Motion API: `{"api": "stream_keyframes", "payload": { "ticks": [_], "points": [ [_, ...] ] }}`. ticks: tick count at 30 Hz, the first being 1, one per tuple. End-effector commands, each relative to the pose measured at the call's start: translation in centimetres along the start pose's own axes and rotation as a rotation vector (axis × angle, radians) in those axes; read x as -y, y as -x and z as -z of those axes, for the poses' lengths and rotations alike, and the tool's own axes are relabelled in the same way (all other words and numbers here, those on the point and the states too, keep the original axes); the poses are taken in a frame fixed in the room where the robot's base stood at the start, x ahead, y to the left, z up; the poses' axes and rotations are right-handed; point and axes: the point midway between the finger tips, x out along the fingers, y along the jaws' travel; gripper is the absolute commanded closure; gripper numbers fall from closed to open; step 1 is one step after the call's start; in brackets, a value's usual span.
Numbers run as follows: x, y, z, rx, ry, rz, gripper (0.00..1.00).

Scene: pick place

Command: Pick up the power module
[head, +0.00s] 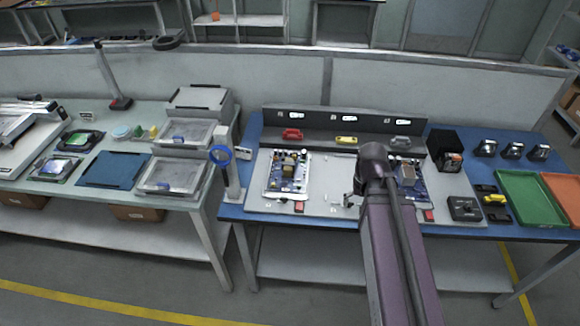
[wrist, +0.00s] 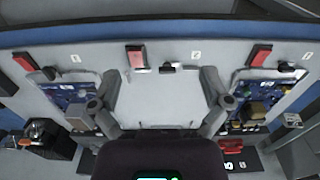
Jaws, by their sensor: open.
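I cannot tell for sure which thing is the power module. Candidates in the head view are a red part (head: 292,134), a yellow part (head: 346,140) and a grey part (head: 401,141) in the dark rack (head: 320,122) at the back of the blue table. A black box with a small unit at its front (head: 447,153) stands right of the rack. My gripper (wrist: 160,88) is open and empty in the wrist view, its fingers spread over a bare pale part of the work plate (wrist: 170,60). In the head view my arm mostly hides it.
A circuit board (head: 287,174) lies left of my arm; another (head: 412,182) is partly behind it. Small black and yellow parts (head: 495,198), a green tray (head: 530,197) and an orange tray (head: 566,192) are at right.

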Motion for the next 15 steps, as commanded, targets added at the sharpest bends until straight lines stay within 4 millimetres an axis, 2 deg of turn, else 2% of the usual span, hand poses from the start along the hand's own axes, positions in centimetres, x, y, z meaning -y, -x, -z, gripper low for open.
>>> {"api": "stream_keyframes", "payload": {
  "ticks": [1, 5, 8, 15],
  "points": [
    [0.6, 0.3, 1.5, 0.000, 0.001, 0.000, 0.00],
    [2.7, 1.0, 5.0, 0.000, 0.003, 0.000, 0.00],
    [5.0, 1.6, 8.4, 0.000, 0.000, 0.000, 0.00],
    [12.4, 3.1, 16.9, 0.000, -0.012, 0.000, 0.00]
  ]
}}
